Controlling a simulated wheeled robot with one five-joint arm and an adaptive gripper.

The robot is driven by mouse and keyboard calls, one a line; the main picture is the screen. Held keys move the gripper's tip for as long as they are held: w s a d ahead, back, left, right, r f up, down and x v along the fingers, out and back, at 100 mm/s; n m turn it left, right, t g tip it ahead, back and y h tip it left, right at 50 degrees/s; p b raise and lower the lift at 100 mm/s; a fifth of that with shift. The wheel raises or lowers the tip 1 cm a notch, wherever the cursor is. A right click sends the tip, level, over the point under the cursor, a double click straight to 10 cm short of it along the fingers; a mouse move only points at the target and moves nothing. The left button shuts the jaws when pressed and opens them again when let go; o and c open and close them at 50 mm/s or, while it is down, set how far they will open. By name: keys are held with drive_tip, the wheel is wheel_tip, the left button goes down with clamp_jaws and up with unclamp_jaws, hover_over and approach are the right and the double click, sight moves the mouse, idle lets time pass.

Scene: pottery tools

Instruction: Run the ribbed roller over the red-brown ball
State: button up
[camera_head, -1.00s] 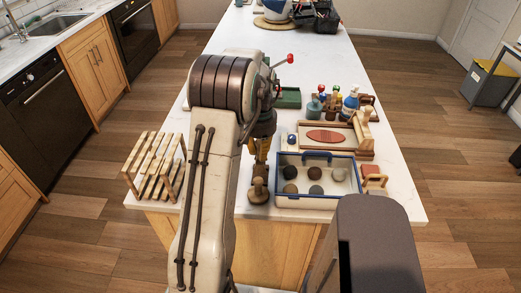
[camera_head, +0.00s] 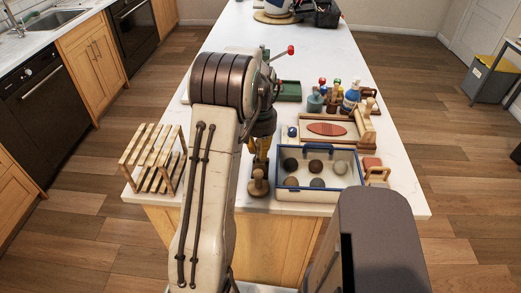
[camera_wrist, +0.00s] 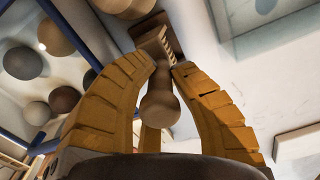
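In the head view my gripper (camera_head: 260,160) is right above the tool. A dark red-brown ball (camera_head: 315,165) lies in the tray's back row; it also shows in the wrist view (camera_wrist: 65,99).
The blue-rimmed tray (camera_head: 335,203) holds several balls, just right of the tool. A slatted wooden rack (camera_head: 153,155) stands left. The counter between rack and arm is bare.

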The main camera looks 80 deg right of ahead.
drive_tip(key=o, duration=0.4)
drive_tip(key=shift+o, duration=0.2)
wheel_tip(320, 180, up, 12)
idle(0.5)
